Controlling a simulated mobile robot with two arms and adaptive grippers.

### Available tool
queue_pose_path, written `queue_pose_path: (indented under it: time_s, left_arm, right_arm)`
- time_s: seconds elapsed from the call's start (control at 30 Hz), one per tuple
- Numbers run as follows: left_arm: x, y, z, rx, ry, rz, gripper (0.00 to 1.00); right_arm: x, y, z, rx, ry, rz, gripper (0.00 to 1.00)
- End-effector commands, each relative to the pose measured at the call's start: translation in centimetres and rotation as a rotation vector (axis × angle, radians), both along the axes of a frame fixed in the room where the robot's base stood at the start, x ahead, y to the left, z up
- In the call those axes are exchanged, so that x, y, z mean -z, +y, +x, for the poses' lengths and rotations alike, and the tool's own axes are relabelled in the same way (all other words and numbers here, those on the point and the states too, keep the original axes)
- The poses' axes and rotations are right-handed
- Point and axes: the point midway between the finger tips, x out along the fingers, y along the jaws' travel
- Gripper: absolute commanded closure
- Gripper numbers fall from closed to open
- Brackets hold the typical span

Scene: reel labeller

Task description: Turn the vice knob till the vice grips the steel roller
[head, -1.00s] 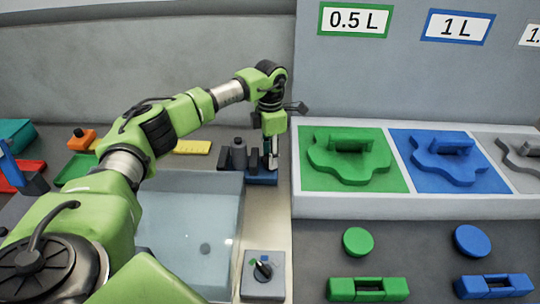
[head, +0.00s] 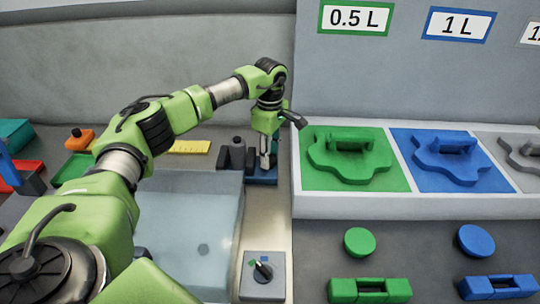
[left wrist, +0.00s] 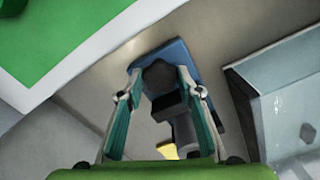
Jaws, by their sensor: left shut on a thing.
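The vice has a blue base (head: 262,180) and dark jaws (head: 224,157), and stands just beyond the clear basin's far right corner. My left gripper (head: 267,160) points down at the vice's right end. In the left wrist view, its two fingers (left wrist: 158,74) are shut on the dark, faceted vice knob (left wrist: 159,80), one on each side. The blue base (left wrist: 178,54) shows around the knob. A grey cylinder, seemingly the steel roller (left wrist: 184,132), shows beyond a dark jaw block (left wrist: 168,105). Whether the jaws touch it is hard to tell. My right gripper is not in view.
The clear basin (head: 185,235) lies in front of the vice. A grey box with a small dial (head: 263,270) stands at the front. A raised white ledge (head: 400,207) with green and blue panels is close on the right. A yellow strip (head: 188,147) lies behind.

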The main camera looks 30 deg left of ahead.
Motion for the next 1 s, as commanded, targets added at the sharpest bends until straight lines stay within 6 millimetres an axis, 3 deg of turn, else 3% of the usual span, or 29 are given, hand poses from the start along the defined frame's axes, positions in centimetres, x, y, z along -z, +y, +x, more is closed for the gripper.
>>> queue_pose_path:
  time_s: [0.3,0.8,0.83,1.0]
  left_arm:
    - [-0.09,0.02,0.03,0.100,-0.002,0.000,0.89]
    - [-0.12,0.02,0.05,0.113,-0.003,-0.001,0.89]
    - [-0.12,0.02,0.05,0.113,-0.003,-0.001,0.60]
    - [-0.08,0.02,0.03,0.113,-0.002,-0.001,0.60]
  right_arm:
    - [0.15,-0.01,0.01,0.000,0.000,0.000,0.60]
    - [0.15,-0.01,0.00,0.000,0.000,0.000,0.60]
    - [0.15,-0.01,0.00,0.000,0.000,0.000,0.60]
    - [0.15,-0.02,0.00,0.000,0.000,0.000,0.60]
